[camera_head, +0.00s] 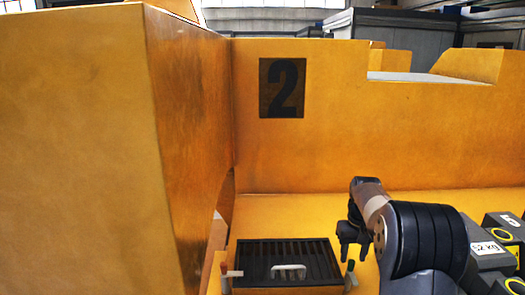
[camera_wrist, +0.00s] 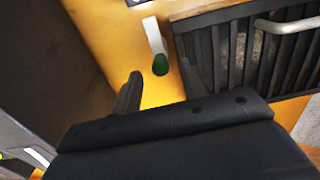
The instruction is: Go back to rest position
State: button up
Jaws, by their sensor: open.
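My gripper (camera_head: 352,252) hangs at the end of my arm in the right half of the head view, its fingers pointing down. It is open, with nothing seen between the fingers. It is to the right of a dark slotted box (camera_head: 257,272) with a pale handle (camera_head: 289,271). In the wrist view, one dark finger (camera_wrist: 130,95) shows beside the green-tipped white lever (camera_wrist: 154,40), apart from it in the picture. The slotted box (camera_wrist: 225,62) fills the upper right there. The other finger is hidden or out of that view.
A tall orange casting (camera_head: 75,150) stands close at the left. An orange wall (camera_head: 400,135) marked 2 rises behind the box. A red-tipped lever (camera_head: 225,280) stands left of the box. Dark weight blocks (camera_head: 490,255), one labelled 5.2 kg, are at the lower right, near my arm.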

aim_at(352, 261)
notch_tip(352, 261, down, 3)
jog(key=shift+f, duration=0.1)
dwell(0.5)
